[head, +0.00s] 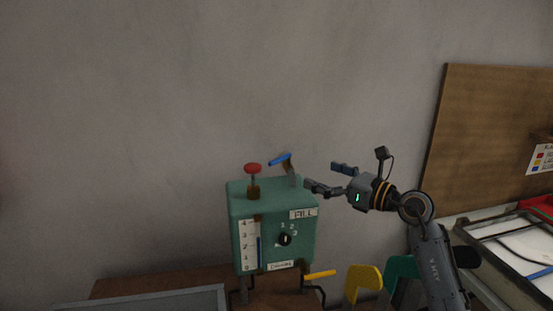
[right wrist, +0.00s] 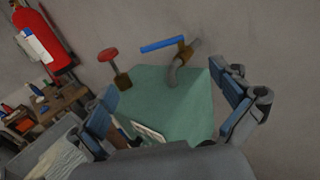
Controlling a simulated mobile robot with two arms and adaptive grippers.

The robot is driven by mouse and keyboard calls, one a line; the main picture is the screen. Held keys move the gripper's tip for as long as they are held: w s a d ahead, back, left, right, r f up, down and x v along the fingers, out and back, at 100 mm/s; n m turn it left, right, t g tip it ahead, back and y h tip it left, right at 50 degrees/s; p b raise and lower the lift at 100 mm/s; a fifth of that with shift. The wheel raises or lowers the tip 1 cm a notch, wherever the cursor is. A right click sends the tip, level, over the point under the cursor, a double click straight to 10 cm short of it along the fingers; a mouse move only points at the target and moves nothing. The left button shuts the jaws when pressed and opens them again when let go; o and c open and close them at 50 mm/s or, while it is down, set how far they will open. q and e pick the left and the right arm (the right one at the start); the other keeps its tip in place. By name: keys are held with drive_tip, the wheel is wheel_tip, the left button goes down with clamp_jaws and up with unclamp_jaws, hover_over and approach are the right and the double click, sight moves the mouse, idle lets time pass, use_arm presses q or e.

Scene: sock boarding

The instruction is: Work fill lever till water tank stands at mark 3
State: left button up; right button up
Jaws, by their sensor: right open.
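The green water tank (head: 272,235) stands on a brown bench. Its front has a white gauge (head: 248,246) with numbered marks and a blue column whose top looks near mark 3, too small to read exactly. A FILL label is at upper right. A blue-handled lever (head: 281,159) rises from the tank's top right; it also shows in the right wrist view (right wrist: 163,45), on a grey curved pipe. My right gripper (head: 320,176) is open and empty, just right of the lever, apart from it. The right wrist view shows its fingers spread over the tank top. My left gripper is out of view.
A red knob (head: 253,168) stands on the tank top. A black dial (head: 285,239) is on its front, and a yellow handle (head: 320,274) sticks out low at right. A brown board (head: 480,140) stands at right. A fire extinguisher (right wrist: 45,38) hangs on the wall.

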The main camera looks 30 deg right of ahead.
sight(282, 160)
drive_tip(key=x, duration=0.1)
drive_tip(key=p+x, duration=0.1)
drive_tip(key=x, duration=0.1)
drive_tip(key=shift+w+r+p, duration=0.25)
drive_tip(key=shift+w+p, duration=0.15)
drive_tip(key=p+x, duration=0.1)
drive_tip(key=x, duration=0.3)
drive_tip(key=p+x, duration=0.1)
drive_tip(key=x, duration=0.3)
drive_tip(key=shift+w+f, duration=0.1)
drive_tip(key=shift+w+a, duration=0.15)
drive_tip(key=shift+w, duration=0.4)
drive_tip(key=shift+f, duration=0.1)
drive_tip(key=shift+c, duration=0.4)
drive_tip(key=c, duration=1.4)
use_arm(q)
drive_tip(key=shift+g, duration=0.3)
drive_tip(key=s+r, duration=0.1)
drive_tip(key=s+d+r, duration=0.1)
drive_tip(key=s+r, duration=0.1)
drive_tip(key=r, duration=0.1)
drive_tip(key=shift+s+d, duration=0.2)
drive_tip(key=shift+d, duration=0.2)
use_arm(e)
drive_tip(key=shift+o, duration=0.2)
drive_tip(key=shift+w, duration=0.15)
